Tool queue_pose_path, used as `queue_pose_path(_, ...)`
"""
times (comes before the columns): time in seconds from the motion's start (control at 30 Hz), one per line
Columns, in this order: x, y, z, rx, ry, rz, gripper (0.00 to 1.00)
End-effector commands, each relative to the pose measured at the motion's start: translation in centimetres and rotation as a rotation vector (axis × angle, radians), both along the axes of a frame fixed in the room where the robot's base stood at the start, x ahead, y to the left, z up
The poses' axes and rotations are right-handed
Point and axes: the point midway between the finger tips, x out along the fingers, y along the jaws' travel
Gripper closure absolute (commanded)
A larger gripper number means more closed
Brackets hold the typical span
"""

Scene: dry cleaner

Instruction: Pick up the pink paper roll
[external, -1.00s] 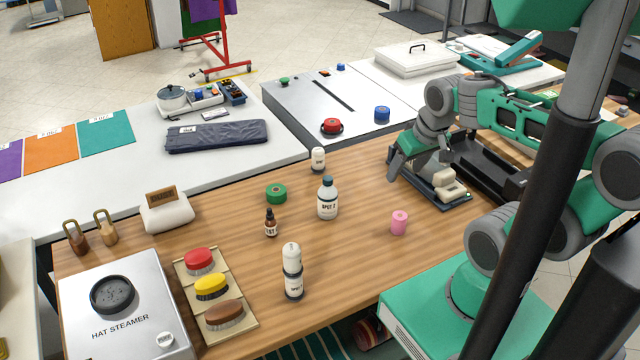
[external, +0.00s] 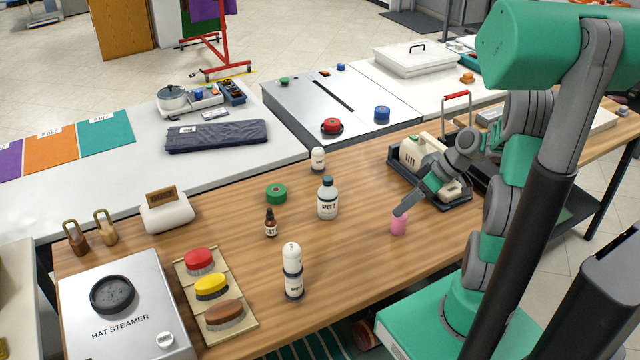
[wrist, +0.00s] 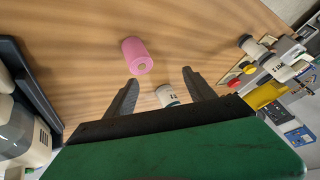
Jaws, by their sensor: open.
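The pink paper roll (external: 399,225) stands upright on the wooden table, toward its front right. In the wrist view the roll (wrist: 136,56) lies ahead of and to the left of the gap between the fingers, nearest the left finger. My gripper (external: 408,203) is close above and beside the roll in the external view, and one finger overlaps the roll's top there. In the wrist view my gripper (wrist: 159,84) has its fingers apart, with nothing held between them. I cannot tell whether a finger touches the roll.
A black tray with a cream machine (external: 428,165) stands just behind my gripper. A SPOT bottle (external: 327,199), a green roll (external: 276,193) and a small brown bottle (external: 270,224) stand to the left. The table between the roll and these bottles is clear.

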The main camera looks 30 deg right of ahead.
Motion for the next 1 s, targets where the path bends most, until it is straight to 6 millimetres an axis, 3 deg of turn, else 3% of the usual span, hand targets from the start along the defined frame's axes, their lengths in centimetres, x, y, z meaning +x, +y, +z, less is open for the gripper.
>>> queue_pose_path(0.03, -0.2, -1.6, -2.7, 0.072, -0.065, -0.002, 0.37)
queue_pose_path(0.1, -0.3, -3.3, -4.0, 0.154, -0.202, 0.010, 0.37)
queue_pose_path(0.2, -0.8, -3.6, -4.9, 0.189, -0.432, 0.057, 0.37)
queue_pose_path(0.33, -1.0, -3.6, -5.7, 0.164, -0.598, 0.080, 0.37)
queue_pose_path(0.47, -0.5, -3.0, -6.1, 0.153, -0.639, 0.089, 0.37)
queue_pose_path(0.8, 2.8, 1.0, -7.8, 0.155, -0.633, 0.094, 0.37)
queue_pose_path(1.0, 3.9, 1.9, -8.6, 0.151, -0.634, 0.089, 0.37)
